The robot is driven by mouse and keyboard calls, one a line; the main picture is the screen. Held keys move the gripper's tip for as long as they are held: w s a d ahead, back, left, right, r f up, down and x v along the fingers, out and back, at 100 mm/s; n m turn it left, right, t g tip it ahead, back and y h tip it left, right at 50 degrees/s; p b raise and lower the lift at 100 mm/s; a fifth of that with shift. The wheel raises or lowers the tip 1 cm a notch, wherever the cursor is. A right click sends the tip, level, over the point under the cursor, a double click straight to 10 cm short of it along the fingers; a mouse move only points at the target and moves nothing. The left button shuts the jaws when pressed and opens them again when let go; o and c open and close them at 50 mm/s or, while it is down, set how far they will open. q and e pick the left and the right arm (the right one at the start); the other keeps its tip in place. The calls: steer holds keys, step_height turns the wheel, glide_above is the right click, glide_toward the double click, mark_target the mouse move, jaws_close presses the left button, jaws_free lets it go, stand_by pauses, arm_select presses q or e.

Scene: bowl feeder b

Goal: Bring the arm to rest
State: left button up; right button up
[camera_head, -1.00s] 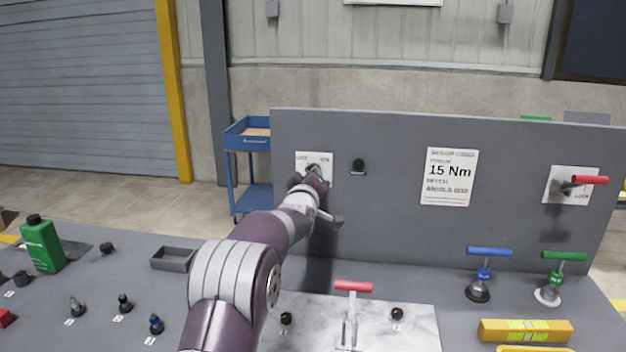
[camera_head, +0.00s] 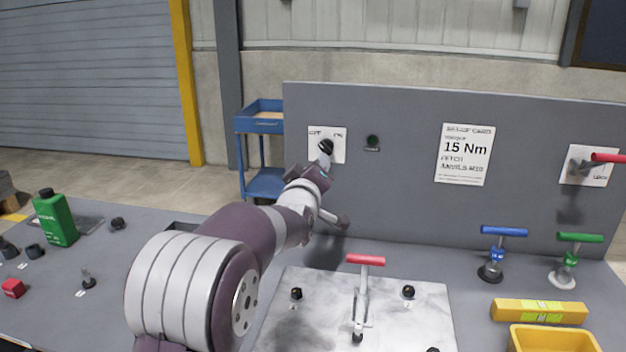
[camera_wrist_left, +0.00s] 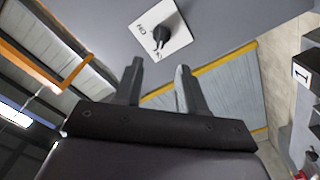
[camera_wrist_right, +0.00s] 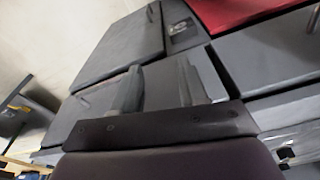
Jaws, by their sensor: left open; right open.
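My left arm reaches from the bottom of the head view up to the grey upright panel (camera_head: 400,200). My left gripper (camera_wrist_left: 160,82) is open and empty in the left wrist view, with its two fingers apart. The black rotary knob (camera_wrist_left: 161,36) on its white label plate (camera_wrist_left: 178,27) lies just beyond the fingertips, and clear of them. In the head view the knob (camera_head: 326,147) shows just above my left wrist. My right gripper (camera_wrist_right: 158,88) is open and empty in the right wrist view, facing grey cabinet-like surfaces. It is not in the head view.
A red-handled toggle clamp (camera_head: 365,261) stands on a pale plate close to my left arm. Blue (camera_head: 503,232) and green (camera_head: 579,238) T-handles, a yellow level (camera_head: 540,311) and a yellow bin (camera_head: 552,340) are at right. A green bottle (camera_head: 55,218) stands at left.

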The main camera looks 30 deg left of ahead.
arm_select(q)
steer(key=shift+v, duration=0.95)
